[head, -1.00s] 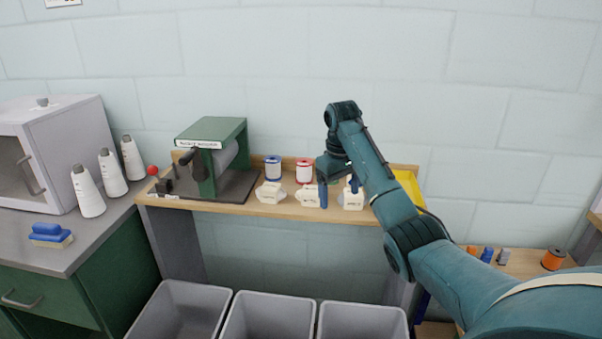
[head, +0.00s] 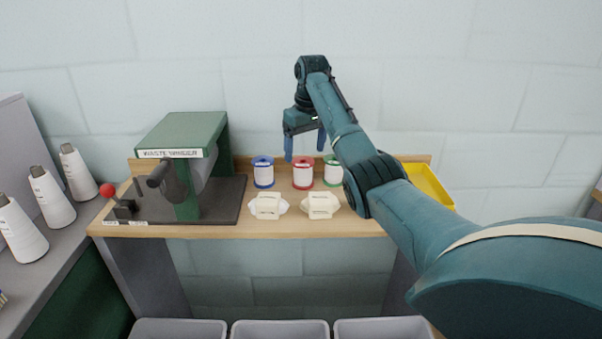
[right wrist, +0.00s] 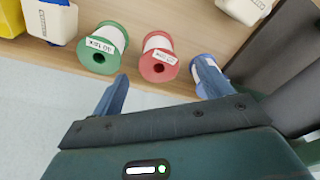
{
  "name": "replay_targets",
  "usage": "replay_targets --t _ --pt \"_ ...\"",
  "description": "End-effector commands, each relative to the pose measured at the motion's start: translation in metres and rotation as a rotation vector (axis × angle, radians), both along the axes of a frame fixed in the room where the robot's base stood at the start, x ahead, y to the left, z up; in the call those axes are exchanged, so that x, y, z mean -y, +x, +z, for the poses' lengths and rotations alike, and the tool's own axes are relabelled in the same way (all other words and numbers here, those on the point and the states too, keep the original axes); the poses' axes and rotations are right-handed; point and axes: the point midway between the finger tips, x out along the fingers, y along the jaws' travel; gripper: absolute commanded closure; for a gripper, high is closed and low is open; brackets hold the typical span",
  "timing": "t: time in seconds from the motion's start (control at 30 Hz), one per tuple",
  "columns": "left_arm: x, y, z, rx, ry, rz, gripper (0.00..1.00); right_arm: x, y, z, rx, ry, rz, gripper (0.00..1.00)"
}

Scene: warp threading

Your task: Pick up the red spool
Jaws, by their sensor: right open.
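The red spool (head: 303,173), wound with white thread, stands on the wooden shelf between the blue spool (head: 263,172) and the green spool (head: 333,171). My right gripper (head: 305,156) is open and empty, pointing down just above the red spool. In the right wrist view the red spool (right wrist: 158,66) lies ahead of and between the two spread blue fingers (right wrist: 160,92), not touching them. The green spool (right wrist: 103,47) is by one finger. The blue spool (right wrist: 203,75) is partly hidden behind the other. My left gripper is not in view.
A green waste winder (head: 184,165) stands left on the wooden shelf (head: 230,230). Two whitish blocks (head: 268,206) (head: 320,205) lie in front of the spools. A yellow tray (head: 432,186) is at right. Grey bins (head: 280,330) are below; white cones (head: 52,197) stand left.

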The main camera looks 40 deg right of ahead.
Motion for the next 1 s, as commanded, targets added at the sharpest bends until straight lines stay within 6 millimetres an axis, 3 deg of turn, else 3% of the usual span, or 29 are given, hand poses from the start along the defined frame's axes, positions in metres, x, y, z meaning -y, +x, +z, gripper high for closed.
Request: replay_targets --t 0.1,0.33,0.6,0.9,1.0 --pt "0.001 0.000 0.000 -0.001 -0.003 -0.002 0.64 0.000 0.002 -0.018 -0.001 0.001 0.000 0.22" --pt "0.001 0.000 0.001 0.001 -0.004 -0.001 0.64 0.001 0.005 -0.034 -0.002 0.002 0.000 0.22" --pt "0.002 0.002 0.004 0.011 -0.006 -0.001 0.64 0.005 0.014 -0.071 -0.001 0.002 0.001 0.22" --pt "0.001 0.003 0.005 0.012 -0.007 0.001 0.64 0.005 0.015 -0.077 0.001 0.001 0.001 0.22" --pt "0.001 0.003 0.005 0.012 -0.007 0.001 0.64 0.005 0.015 -0.077 0.001 0.001 0.001 0.29"
